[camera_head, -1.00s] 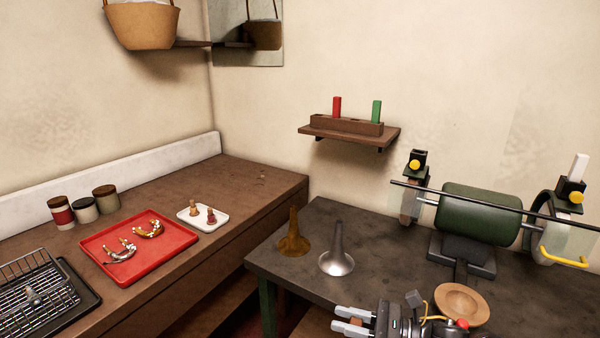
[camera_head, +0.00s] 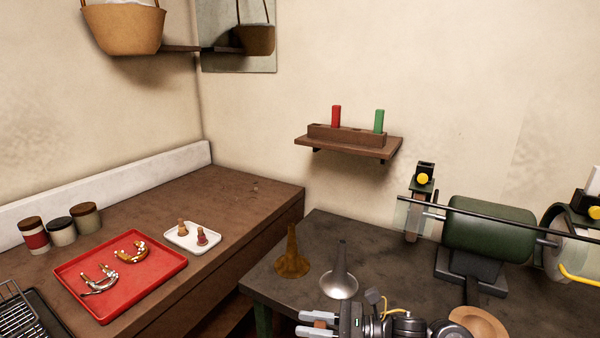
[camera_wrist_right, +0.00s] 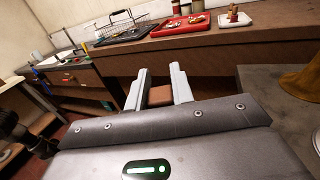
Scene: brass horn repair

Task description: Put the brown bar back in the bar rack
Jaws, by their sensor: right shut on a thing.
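The bar rack (camera_head: 346,135) is a brown block on the wall shelf. A red bar (camera_head: 336,116) and a green bar (camera_head: 379,121) stand upright in it, with empty room between them. My right gripper (camera_head: 314,324) is low in the head view, by the front edge of the dark bench, well below the rack. It is shut on the brown bar (camera_head: 320,323), which shows as a small piece between the fingers. The bar also shows between the fingers in the right wrist view (camera_wrist_right: 160,95); its full length is hidden. My left gripper is not in view.
A brass bell (camera_head: 292,255) and a silver bell (camera_head: 340,280) stand on the dark bench (camera_head: 385,262) near my right gripper. A green polishing machine (camera_head: 490,222) stands at right, near a wooden bowl (camera_head: 480,322). A red tray (camera_head: 75,280) lies on the left counter.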

